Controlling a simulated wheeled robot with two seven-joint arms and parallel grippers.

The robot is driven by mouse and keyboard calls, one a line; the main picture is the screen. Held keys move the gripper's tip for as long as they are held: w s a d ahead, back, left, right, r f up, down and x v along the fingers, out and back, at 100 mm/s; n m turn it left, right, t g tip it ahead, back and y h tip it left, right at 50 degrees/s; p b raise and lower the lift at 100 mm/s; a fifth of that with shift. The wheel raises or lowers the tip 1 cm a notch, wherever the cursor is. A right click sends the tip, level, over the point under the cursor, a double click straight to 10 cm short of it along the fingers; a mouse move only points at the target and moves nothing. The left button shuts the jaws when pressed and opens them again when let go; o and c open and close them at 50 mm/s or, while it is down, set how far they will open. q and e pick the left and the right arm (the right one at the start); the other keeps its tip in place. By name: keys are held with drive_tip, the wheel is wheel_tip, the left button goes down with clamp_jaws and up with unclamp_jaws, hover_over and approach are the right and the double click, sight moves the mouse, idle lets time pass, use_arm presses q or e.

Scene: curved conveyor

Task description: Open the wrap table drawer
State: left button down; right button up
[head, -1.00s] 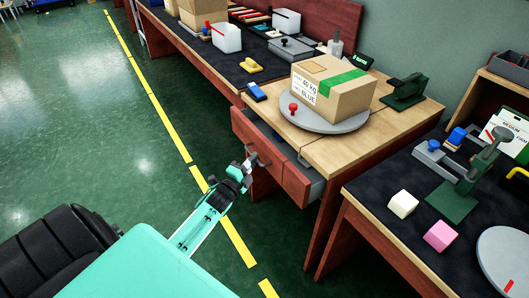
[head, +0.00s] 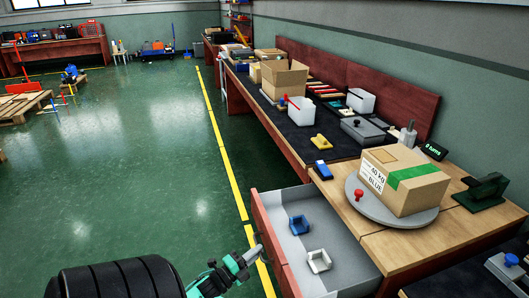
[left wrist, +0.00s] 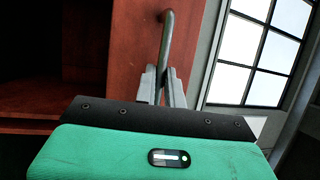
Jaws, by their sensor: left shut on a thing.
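The wrap table drawer (head: 275,245) stands pulled out from the table, its red-brown front toward the aisle. Its grey inside holds a blue holder (head: 299,224) and a white holder (head: 319,261). My left gripper (head: 250,256) is at the drawer front. In the left wrist view, my left gripper (left wrist: 163,88) is shut on the grey drawer handle (left wrist: 167,45), a bar on the red-brown front. My right gripper is not in view.
On the wrap table (head: 372,241), a cardboard box (head: 405,185) sits on a grey turntable (head: 362,210). The dark bench behind holds boxes and tools. The green floor (head: 140,180) left of the yellow line is clear nearby.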

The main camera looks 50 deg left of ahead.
use_arm(q)
drive_tip(key=shift+s, duration=0.2)
drive_tip(key=c, duration=1.5)
unclamp_jaws()
drive_tip(key=shift+a, duration=0.1)
